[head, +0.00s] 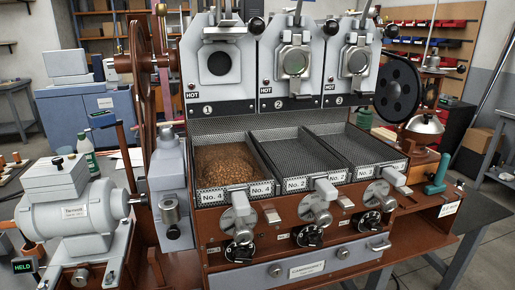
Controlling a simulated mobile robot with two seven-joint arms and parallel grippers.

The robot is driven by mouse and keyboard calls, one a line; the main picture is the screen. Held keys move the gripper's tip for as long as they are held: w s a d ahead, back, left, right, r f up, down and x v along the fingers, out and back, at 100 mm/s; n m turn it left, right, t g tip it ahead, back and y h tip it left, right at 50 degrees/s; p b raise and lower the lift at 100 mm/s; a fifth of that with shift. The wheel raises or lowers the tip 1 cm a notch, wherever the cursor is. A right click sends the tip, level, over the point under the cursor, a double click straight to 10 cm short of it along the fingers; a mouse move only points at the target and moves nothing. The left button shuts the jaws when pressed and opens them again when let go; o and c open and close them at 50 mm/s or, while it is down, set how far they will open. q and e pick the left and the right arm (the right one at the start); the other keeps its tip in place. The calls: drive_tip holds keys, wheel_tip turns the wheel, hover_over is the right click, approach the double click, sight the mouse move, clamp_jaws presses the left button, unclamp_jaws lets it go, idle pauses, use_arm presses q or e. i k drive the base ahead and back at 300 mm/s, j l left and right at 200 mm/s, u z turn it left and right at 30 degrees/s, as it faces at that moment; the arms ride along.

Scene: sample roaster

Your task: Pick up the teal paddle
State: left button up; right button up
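A small teal object, which looks like the teal paddle (440,172), is at the right end of the roaster in the head view. It stands tilted on the brown side shelf (447,197), beside the right-hand tray. Its lower end is wider than its upper part. Nothing is holding it. Neither of my grippers shows in this view.
The roaster has three metal trays; the left tray (228,191) holds brown beans, and the middle (300,187) and right ones look empty. A grey motor (78,212) stands at the left. A black wheel (397,90) is above the shelf.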

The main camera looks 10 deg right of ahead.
sight(438, 186)
drive_tip(key=z, duration=1.65)
drive_tip(key=u, duration=1.4)
drive_tip(key=z, duration=1.4)
drive_tip(key=i+l+u, duration=0.15)
drive_tip(key=i+l, duration=0.35)
